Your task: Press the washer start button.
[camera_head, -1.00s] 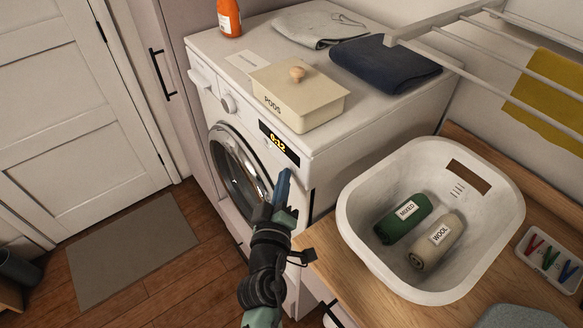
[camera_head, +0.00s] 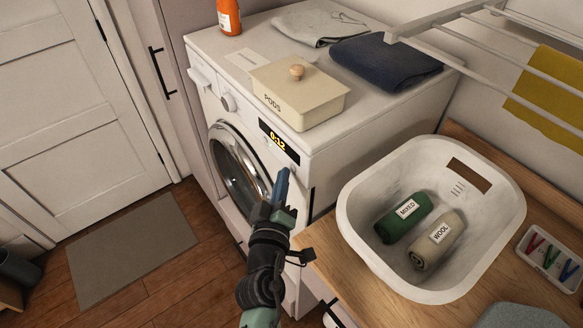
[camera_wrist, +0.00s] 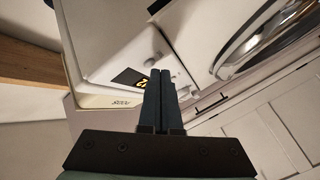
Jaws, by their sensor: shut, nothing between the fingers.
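The white washer (camera_head: 262,158) stands left of the counter, with its round door (camera_head: 236,163) at the front. Its black display (camera_head: 279,143) shows lit orange digits that look like 0:12. The display also shows in the wrist view (camera_wrist: 128,77), partly behind my fingers. My gripper (camera_head: 284,172) is shut and empty, its blue fingers pointing up at the washer's front panel just below the display's right end. In the wrist view my gripper (camera_wrist: 160,73) has its fingertips over the panel. I cannot tell whether they touch it. The start button is not clearly visible; the fingers may hide it.
A cream PODS box (camera_head: 298,98), folded cloths (camera_head: 384,62) and an orange bottle (camera_head: 229,17) are on the washer top. A white basket (camera_head: 350,215) with two rolled cloths stands on the wooden counter (camera_head: 327,262) close right of my arm. A drying rack (camera_head: 470,22) overhangs the back right.

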